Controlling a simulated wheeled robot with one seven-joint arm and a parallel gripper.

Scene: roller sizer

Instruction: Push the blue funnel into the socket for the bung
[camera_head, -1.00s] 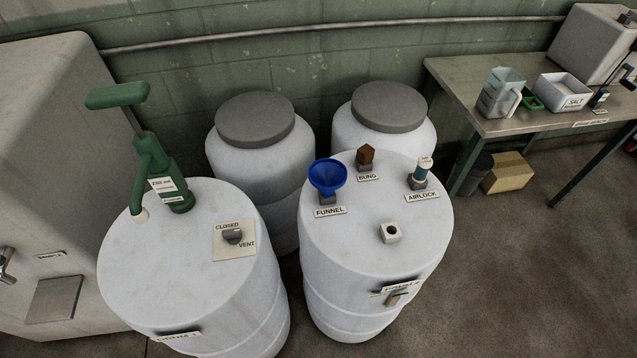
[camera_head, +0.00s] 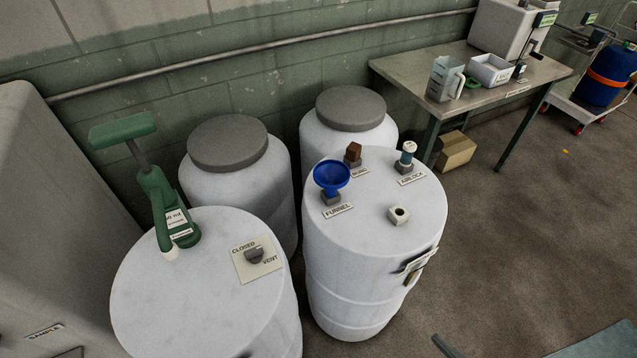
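The blue funnel (camera_head: 331,175) stands upright in a grey holder by the FUNNEL label (camera_head: 338,210), on top of the right white barrel (camera_head: 375,240). The brown bung (camera_head: 353,151) sits in its own grey socket (camera_head: 352,162) behind and to the right of the funnel, with its label (camera_head: 360,173) in front. The airlock (camera_head: 408,151) stands in a holder at the right of the barrel top. A pale square block with an empty dark hole (camera_head: 399,215) is at the front right of the top. My gripper is not in view.
The left white barrel (camera_head: 190,290) carries a green hand pump (camera_head: 170,207) and a CLOSED/VENT knob (camera_head: 255,255). Two grey-lidded drums (camera_head: 228,143) stand behind. A steel table (camera_head: 420,68) with a jug and salt bin is at back right.

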